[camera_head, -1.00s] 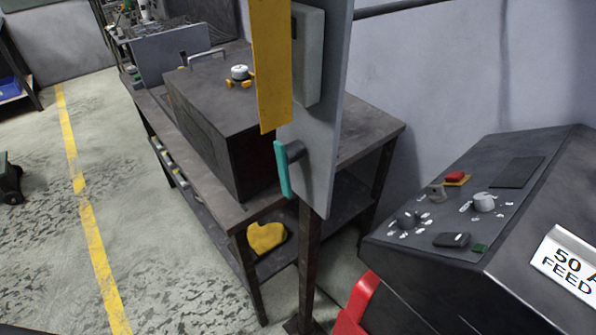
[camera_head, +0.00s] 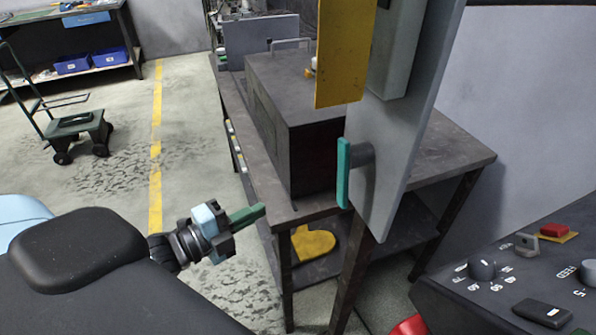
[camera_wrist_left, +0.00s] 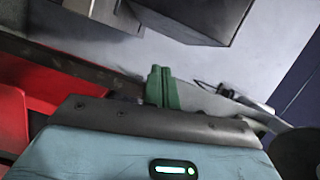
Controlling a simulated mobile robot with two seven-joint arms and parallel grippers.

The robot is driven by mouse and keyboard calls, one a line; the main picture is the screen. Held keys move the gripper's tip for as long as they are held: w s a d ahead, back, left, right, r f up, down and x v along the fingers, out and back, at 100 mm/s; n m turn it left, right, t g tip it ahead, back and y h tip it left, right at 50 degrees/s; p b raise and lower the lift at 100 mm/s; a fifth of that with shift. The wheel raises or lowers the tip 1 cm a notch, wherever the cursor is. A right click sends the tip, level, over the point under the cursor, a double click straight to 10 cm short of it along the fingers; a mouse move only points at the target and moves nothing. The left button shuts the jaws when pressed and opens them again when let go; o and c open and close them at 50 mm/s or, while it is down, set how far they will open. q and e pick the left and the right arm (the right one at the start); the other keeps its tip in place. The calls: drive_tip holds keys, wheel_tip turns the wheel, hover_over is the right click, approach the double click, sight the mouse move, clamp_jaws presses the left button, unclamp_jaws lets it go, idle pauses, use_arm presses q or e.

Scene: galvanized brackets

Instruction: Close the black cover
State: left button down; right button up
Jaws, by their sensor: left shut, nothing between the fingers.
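I see no part that I can clearly tell is the black cover. A grey upright panel (camera_head: 392,150) with a teal handle (camera_head: 343,172) stands edge-on at the right of the bench in the head view. My left gripper (camera_head: 250,215) has come in low from the left, its green fingers shut and empty. It is apart from the handle, to its left and lower. In the left wrist view the same green fingers (camera_wrist_left: 162,88) are together with nothing between them. My right gripper is not in view.
A dark box (camera_head: 290,110) sits on the metal bench (camera_head: 450,150), whose near leg is close to my left gripper. A yellow plate (camera_head: 345,60) hangs beside the panel. A dark control console (camera_head: 510,280) stands at the right. A green cart (camera_head: 78,130) is on open floor at left.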

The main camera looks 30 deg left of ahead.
use_arm(q)
drive_tip(key=w+d+r+m+h, duration=0.1)
drive_tip(key=w+r+m, duration=0.1)
drive_tip(key=w, duration=1)
drive_tip(key=shift+w+d+r+p, duration=0.2)
drive_tip(key=shift+r+p, duration=0.25)
drive_tip(key=shift+r, duration=0.05)
drive_tip(key=shift+w, duration=0.15)
idle(0.4)
